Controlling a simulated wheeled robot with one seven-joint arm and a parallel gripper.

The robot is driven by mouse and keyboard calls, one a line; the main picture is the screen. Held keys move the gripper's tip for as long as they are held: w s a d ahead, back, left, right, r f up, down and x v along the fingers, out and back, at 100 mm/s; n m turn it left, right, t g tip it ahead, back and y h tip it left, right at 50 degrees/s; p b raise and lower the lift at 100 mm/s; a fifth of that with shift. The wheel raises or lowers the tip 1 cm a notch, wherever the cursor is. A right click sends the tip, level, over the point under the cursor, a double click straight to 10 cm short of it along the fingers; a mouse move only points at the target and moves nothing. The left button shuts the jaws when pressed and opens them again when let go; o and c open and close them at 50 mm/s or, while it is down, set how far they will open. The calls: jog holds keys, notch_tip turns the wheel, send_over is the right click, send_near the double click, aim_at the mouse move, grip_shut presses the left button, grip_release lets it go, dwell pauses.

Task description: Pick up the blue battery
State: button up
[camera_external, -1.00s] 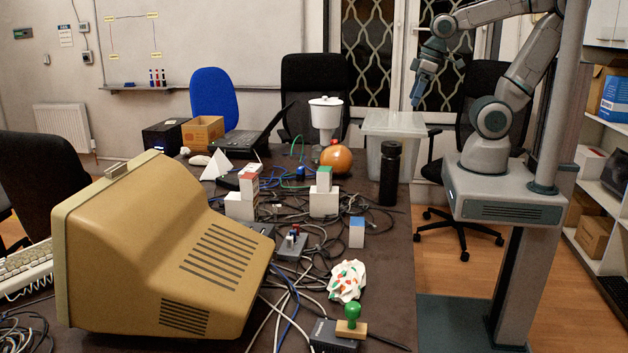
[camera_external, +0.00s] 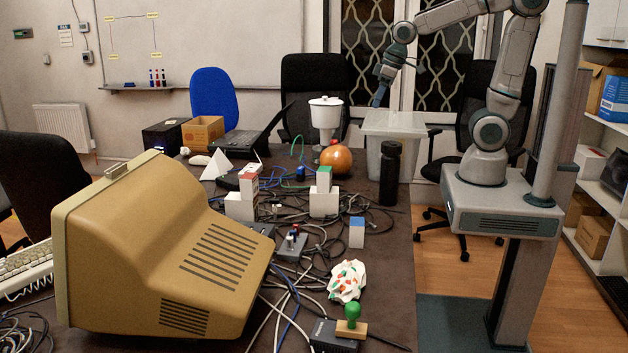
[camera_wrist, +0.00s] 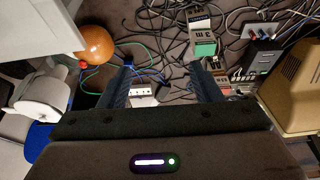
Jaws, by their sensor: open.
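The blue battery appears to be the upright white block with a blue top (camera_external: 357,232), standing on the dark table (camera_external: 390,270) right of the middle in the external view. I cannot make it out in the wrist view. My gripper (camera_external: 379,98) is high above the far end of the table, near the clear bin, well apart from the battery. In the wrist view my gripper (camera_wrist: 162,75) has its two fingers spread, with nothing held between them; cables and a small white block (camera_wrist: 142,95) show beyond.
A green-topped block (camera_external: 324,181) and a red-topped block (camera_external: 249,184) stand on white boxes. An orange ball-like object (camera_external: 336,159), a black bottle (camera_external: 390,172), a clear bin (camera_external: 393,123), a crumpled white item (camera_external: 346,281) and a beige monitor (camera_external: 165,250) stand around. Cables cover mid-table.

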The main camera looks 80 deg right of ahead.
jog(key=w+d+f+b, duration=0.2)
jog(key=w+d+f, duration=0.15)
jog(key=w, duration=0.25)
jog(key=w+d+f+b, duration=0.2)
jog(key=w+f, duration=0.2)
jog(key=w, duration=0.3)
jog(key=m+b, duration=0.1)
jog(key=b, duration=0.3)
send_near(301, 168)
jog(key=shift+t, duration=0.4)
jog(key=x, duration=0.8)
jog(key=p+x, duration=0.1)
jog(key=x, duration=0.3)
jog(key=shift+s+d+f, duration=0.15)
jog(key=shift+s+d, duration=0.05)
jog(key=shift+d, duration=0.1)
jog(key=c, duration=1.1)
